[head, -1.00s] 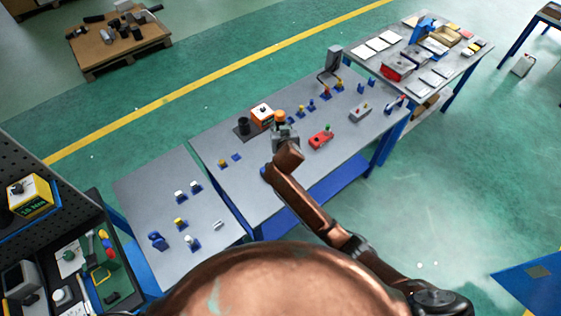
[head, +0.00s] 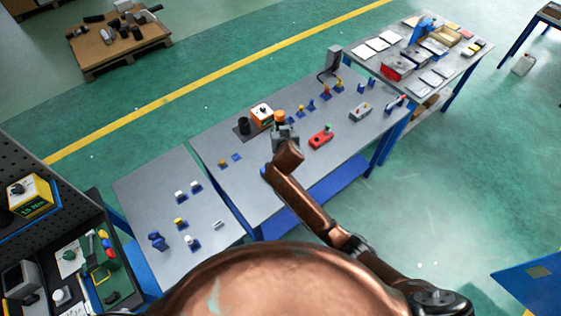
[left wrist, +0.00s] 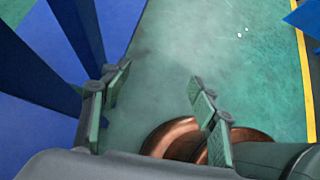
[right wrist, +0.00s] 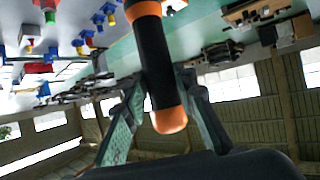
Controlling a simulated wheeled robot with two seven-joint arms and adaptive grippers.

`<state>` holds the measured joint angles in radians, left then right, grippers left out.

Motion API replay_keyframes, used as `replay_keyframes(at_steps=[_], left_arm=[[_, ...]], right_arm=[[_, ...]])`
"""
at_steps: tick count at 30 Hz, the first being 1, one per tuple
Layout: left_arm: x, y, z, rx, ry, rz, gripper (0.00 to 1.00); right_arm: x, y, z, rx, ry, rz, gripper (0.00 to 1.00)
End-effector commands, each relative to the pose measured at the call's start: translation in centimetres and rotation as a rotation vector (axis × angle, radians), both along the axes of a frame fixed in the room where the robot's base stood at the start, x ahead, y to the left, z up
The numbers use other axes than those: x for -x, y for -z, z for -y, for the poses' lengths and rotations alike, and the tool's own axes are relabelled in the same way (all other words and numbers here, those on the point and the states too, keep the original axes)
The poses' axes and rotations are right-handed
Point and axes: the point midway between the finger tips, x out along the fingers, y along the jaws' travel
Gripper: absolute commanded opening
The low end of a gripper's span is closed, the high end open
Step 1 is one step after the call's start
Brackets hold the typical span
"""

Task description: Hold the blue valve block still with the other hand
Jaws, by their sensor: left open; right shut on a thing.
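My right gripper (right wrist: 160,95) is shut on a black tool with orange ends (right wrist: 153,45), which stands between its fingers in the right wrist view. In the head view this gripper (head: 284,130) is over the middle table, with an orange end of the tool (head: 279,115) showing above it. My left gripper (left wrist: 158,84) is open and empty in the left wrist view, above green floor and beside blue table parts. It is not seen in the head view. A small blue block (head: 157,241) lies on the left table; I cannot tell if it is the valve block.
The middle table (head: 240,190) carries a red box with a green knob (head: 321,137), a black cup (head: 244,126), an orange-and-white device (head: 262,114) and several small blue stands. A table with trays (head: 398,68) is at the far right. The middle table's near left part is mostly clear.

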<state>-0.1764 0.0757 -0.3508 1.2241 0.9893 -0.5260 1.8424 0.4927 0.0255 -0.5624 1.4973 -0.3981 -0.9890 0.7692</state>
Motion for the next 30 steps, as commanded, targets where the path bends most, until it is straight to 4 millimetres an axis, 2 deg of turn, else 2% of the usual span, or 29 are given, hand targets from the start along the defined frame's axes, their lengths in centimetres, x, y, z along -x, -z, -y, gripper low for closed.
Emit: replay_keyframes(at_steps=[3, 9, 14, 22, 24, 26, 27, 30], left_arm=[[-3.0, -3.1, 3.0, 0.116, -0.060, -0.011, 0.55], [-7.2, -8.4, 7.8, 0.296, -0.131, -0.027, 0.55], [-10.1, -13.0, 11.6, 0.433, -0.163, -0.043, 0.55], [-14.7, -21.6, 17.2, 0.644, -0.174, -0.071, 0.55], [-16.2, -23.9, 18.1, 0.683, -0.164, -0.071, 0.55], [-18.2, -25.6, 17.9, 0.687, -0.146, -0.053, 0.55], [-19.7, -26.1, 17.0, 0.662, -0.132, -0.033, 0.55], [-22.2, -25.3, 13.7, 0.562, -0.096, 0.018, 0.55]], right_arm=[[-0.1, -0.4, -0.1, -0.002, -0.002, 0.008, 0.00], [-0.1, -0.4, -0.1, -0.002, -0.002, 0.008, 0.00], [-0.1, -0.4, -0.1, -0.002, -0.002, 0.008, 0.00], [-0.1, -0.4, -0.1, -0.002, -0.002, 0.008, 0.00], [-0.1, -0.4, -0.1, -0.002, -0.002, 0.008, 0.00], [-0.1, -0.4, -0.1, -0.002, -0.002, 0.008, 0.00], [-0.1, -0.4, -0.1, -0.002, -0.002, 0.008, 0.00], [-0.1, -0.4, -0.1, -0.002, -0.002, 0.008, 0.00]])
